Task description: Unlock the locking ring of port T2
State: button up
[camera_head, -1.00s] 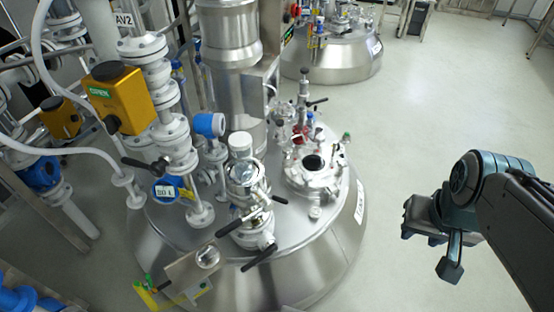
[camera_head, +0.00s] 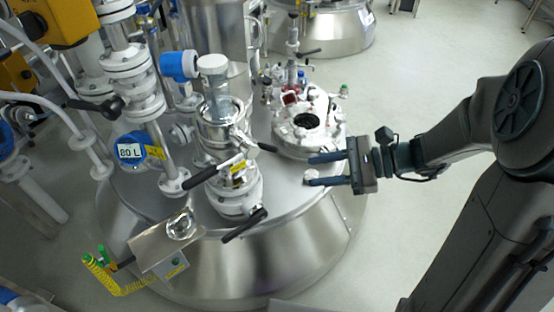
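My gripper (camera_head: 310,171) is at the right of the reactor lid, its two dark fingers parallel, apart and pointing left. Nothing is between them. To its left stands a port assembly (camera_head: 236,192) with a clear sight glass (camera_head: 217,98), a metal ring section and several black handles. A yellow tag (camera_head: 238,169) on it is too small to read. One black handle (camera_head: 244,225) points down-left from its lower part, another (camera_head: 214,174) from higher up. A gap separates my fingers from this assembly. I cannot read a T2 label, and the locking ring is not clearly identifiable.
A round white manway (camera_head: 310,125) with fittings lies just behind my fingers. A blue gauge reading 80 L (camera_head: 131,150) and white piping (camera_head: 163,130) stand left. A metal box with yellow-green parts (camera_head: 165,245) is at the lid's front left.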

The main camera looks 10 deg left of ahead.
aim_at(273, 147)
jog(key=w+f+m+t+y+b, duration=0.4)
jog(key=w+f+m+b, duration=0.1)
jog(key=w+f, duration=0.25)
jog(key=shift+m, duration=0.3)
jog(key=w+a+b, duration=0.1)
jog(key=a, duration=0.3)
jog(key=a+b, duration=0.1)
jog(key=a, duration=0.3)
jog(key=w+a+r+b, duration=0.1)
jog(key=a, duration=0.3)
jog(key=shift+w+a, duration=0.3)
grip_shut()
